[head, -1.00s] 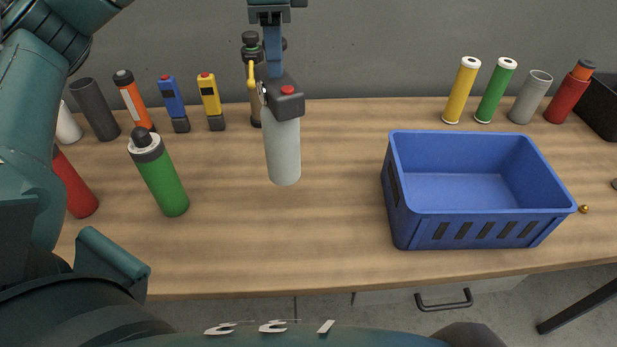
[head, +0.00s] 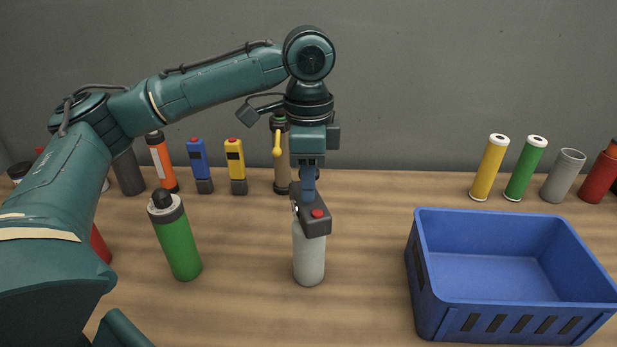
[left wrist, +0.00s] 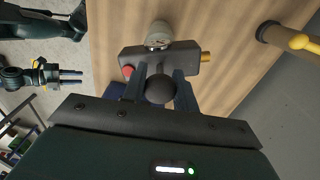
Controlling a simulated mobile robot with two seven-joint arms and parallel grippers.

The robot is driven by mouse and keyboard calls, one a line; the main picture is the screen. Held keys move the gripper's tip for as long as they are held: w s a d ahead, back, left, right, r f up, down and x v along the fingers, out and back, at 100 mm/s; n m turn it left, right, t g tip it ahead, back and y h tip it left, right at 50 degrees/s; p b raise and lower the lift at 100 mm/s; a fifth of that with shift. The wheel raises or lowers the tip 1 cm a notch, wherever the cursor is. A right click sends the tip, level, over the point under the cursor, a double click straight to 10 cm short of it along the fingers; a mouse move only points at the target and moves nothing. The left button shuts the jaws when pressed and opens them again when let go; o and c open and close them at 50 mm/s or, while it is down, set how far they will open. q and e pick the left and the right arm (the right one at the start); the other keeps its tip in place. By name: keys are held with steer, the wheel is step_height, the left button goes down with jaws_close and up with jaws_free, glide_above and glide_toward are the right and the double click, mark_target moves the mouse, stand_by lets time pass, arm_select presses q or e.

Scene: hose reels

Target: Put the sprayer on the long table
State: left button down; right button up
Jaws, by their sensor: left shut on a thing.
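The sprayer is a pale grey bottle (head: 309,258) with a dark block-shaped head carrying a red button. In the left wrist view its head (left wrist: 190,58) shows the red button and a yellow tip. My left gripper (head: 309,190) is above the head, shut on the sprayer by a dark round knob (left wrist: 160,89). The sprayer hangs upright, at or just above the long wooden table (head: 360,250); I cannot tell if its base touches. My right gripper (left wrist: 72,77) shows in the left wrist view, empty, fingers apart, away from the table.
A green bottle (head: 177,243) stands left of the sprayer and a blue crate (head: 510,318) right of it. Behind are a brown bottle with a yellow lever (head: 281,170), yellow (head: 235,165) and blue (head: 198,165) devices. Tubes stand at back right. Table between sprayer and crate is clear.

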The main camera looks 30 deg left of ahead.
steer(key=shift+w+r, duration=0.15)
steer(key=shift+r, duration=0.1)
arm_select(q)
steer(key=c, duration=1.1)
jaws_free()
steer(key=shift+f, duration=0.1)
arm_select(e)
steer(key=shift+f, duration=0.15)
arm_select(q)
steer(key=shift+r, duration=0.25)
step_height(320, 180, up, 11)
steer(key=shift+r+p, duration=0.1)
steer(key=shift+p, duration=1.05)
steer(key=shift+r, duration=0.3)
arm_select(e)
steer(key=shift+s+d+h, duration=0.25)
steer(key=shift+d+h, duration=0.05)
steer(key=shift+d, duration=0.35)
steer(key=shift+a+r, duration=0.15)
steer(key=shift+r, duration=0.05)
